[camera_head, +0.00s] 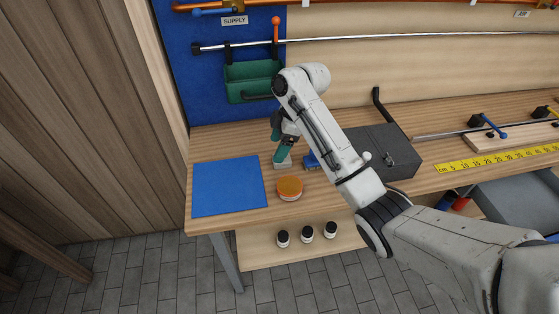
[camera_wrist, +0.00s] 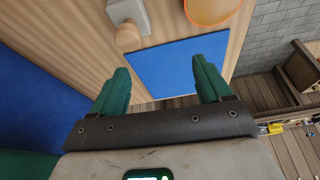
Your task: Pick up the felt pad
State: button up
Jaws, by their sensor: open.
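A round, thick disc with an orange top and a pale lower edge (camera_head: 289,187), likely the felt pad, lies on the workbench just right of a flat blue square mat (camera_head: 229,187). In the wrist view the disc (camera_wrist: 212,8) is cut off by the top edge. My gripper (camera_head: 281,153) is above the bench, behind the disc in the head view. In the wrist view its two green fingers (camera_wrist: 160,70) are wide apart with nothing between them. The blue mat (camera_wrist: 178,66) shows beyond the fingers.
A pale block with a round wooden knob (camera_wrist: 127,22) stands near the disc. A small blue item (camera_head: 311,160) and a dark grey box (camera_head: 395,155) stand to the right. A green bin (camera_head: 251,80) hangs on the back panel. The bench's front edge is close to the disc.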

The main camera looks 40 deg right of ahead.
jog(key=d+r+n, duration=0.1)
jog(key=d+r, duration=0.1)
jog(key=d, duration=0.4)
send_over(289, 158)
jog(key=shift+g, duration=0.4)
notch_tip(289, 158, down, 4)
jog(key=shift+f, duration=0.1)
jog(key=shift+w+d+p+x, duration=0.15)
jog(key=shift+p+x, duration=0.1)
jog(key=shift+x, duration=1.3)
jog(key=shift+w+d+p+x, duration=0.1)
jog(key=shift+d+p+x, duration=0.1)
jog(key=shift+x, duration=1.3)
jog(key=c, duration=1.1)
jog(key=shift+c, duration=0.3)
